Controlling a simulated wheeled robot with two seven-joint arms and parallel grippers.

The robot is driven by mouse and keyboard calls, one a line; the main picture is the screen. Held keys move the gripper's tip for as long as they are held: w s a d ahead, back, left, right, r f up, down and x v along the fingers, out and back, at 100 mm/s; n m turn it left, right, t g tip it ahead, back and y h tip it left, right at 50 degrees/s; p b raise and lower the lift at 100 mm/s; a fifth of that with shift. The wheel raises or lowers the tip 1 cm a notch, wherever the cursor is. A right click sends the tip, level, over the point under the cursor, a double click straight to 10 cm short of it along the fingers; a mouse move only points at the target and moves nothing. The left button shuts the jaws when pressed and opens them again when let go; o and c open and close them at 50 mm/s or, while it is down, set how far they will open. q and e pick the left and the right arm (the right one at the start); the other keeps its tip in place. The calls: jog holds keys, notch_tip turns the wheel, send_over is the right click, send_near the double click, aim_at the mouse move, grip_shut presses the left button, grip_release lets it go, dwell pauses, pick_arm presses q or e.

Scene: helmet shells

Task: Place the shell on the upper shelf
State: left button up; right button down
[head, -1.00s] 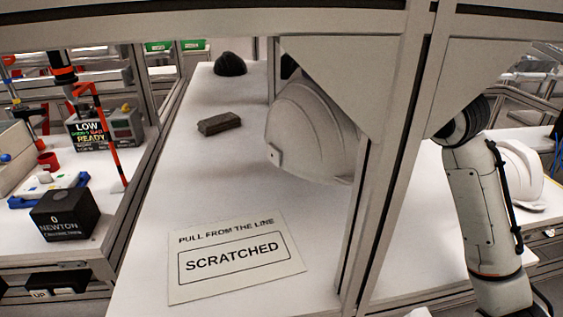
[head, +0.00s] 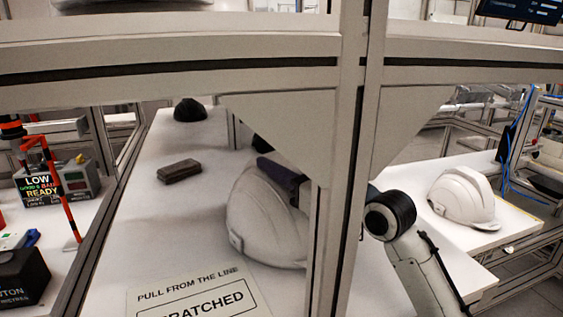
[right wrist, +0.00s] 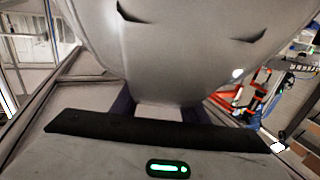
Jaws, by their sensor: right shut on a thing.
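A white helmet shell (head: 262,225) is tilted over the white bench on the near side, partly hidden behind an upright post. My right gripper (head: 284,180) shows as a dark shape at the shell's upper edge, mostly behind the post and a corner plate. In the right wrist view the shell (right wrist: 185,50) fills the top, with the dark fingers (right wrist: 157,112) shut on its edge. Whether the shell touches the bench is hidden. A horizontal frame beam (head: 150,62) crosses above; I cannot tell if it is the upper shelf. My left gripper is not in view.
The post (head: 350,130) and corner plates stand close around my right arm. A sign reading "SCRATCHED" (head: 190,285), a dark block (head: 179,171) and a black dome (head: 190,109) lie on the bench. Another white helmet (head: 465,200) sits on the right table.

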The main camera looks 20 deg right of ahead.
jog(key=c, duration=1)
grip_release()
jog(key=shift+f, duration=0.1)
jog(key=shift+c, duration=0.2)
jog(key=shift+s+d, duration=0.1)
jog(key=shift+s, duration=0.1)
jog(key=b+v, duration=0.1)
jog(key=v, duration=1)
jog(key=shift+s+d+b, duration=0.15)
jog(key=shift+s+b, duration=0.1)
jog(key=shift+b, duration=0.05)
